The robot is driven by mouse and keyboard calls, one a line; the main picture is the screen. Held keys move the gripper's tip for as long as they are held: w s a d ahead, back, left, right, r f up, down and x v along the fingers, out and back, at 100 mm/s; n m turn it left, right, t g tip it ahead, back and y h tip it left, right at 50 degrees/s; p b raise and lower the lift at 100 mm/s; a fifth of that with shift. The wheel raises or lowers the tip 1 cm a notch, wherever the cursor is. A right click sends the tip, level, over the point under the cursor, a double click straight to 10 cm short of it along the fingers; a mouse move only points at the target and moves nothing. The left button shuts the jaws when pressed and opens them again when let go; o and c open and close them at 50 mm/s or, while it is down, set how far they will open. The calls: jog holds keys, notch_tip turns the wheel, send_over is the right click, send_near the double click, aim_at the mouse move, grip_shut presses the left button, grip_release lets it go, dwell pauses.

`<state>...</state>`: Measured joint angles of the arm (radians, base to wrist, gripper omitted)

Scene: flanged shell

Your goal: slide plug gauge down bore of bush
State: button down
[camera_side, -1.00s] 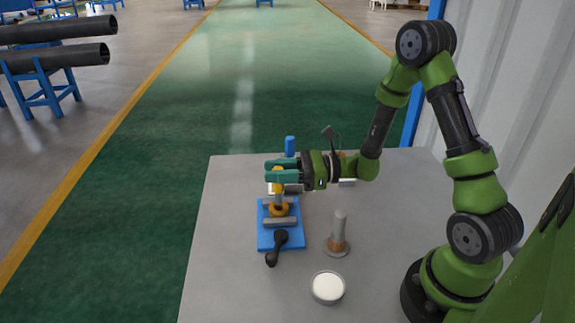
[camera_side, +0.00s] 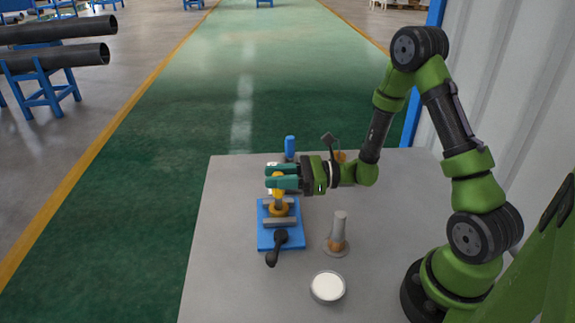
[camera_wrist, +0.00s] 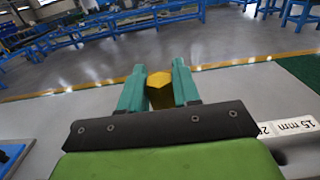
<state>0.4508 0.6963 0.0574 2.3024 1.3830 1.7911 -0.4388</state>
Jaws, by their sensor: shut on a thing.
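My gripper (camera_side: 270,183) has teal fingers shut on the plug gauge (camera_side: 278,190), by its yellow handle. In the wrist view the yellow hexagonal handle end (camera_wrist: 159,79) shows between the two fingers (camera_wrist: 157,90). The gauge stands about upright over the bush (camera_side: 279,210), an orange-yellow ring held between grey jaws on a blue fixture (camera_side: 266,241). Little of the gauge's grey shank shows between handle and ring. Its lower end is hidden, seemingly inside the bush; how deep I cannot tell.
A black clamp handle (camera_side: 276,248) sticks out at the fixture's front. A grey post on a flanged base (camera_side: 338,234) stands to the right, with a white-topped round dish (camera_side: 327,287) in front. A blue cylinder (camera_side: 290,146) stands behind. A "15 mm" label (camera_wrist: 294,125) shows in the wrist view.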

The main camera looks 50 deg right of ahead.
jog(key=shift+f, duration=1.05)
jog(key=c, duration=0.7)
grip_release()
jog(key=shift+c, duration=0.2)
jog(key=v, duration=1.7)
jog(key=shift+r, duration=0.1)
jog(key=s+a+r+n+g+h, duration=0.1)
jog(key=a+r+n+g, duration=0.1)
jog(key=a+n+g, duration=0.1)
jog(key=s+a+r+n+g+h, duration=0.2)
jog(key=a+n+g, duration=0.2)
jog(key=n, duration=0.3)
jog(key=s+a+r+n+g+h, duration=0.2)
jog(key=a+n+g, duration=0.1)
jog(key=n+g, duration=0.2)
jog(key=shift+a+r+n, duration=0.15)
jog(key=shift+r+n, duration=0.25)
jog(key=shift+n, duration=0.1)
notch_tip(320, 180, up, 9)
jog(key=a+n+t+h, duration=0.2)
jog(key=n+t+h, duration=0.3)
jog(key=n+t, duration=0.1)
jog(key=shift+s+r+n+t+h, duration=0.3)
jog(key=shift+n+h, duration=0.1)
jog(key=shift+n, duration=0.1)
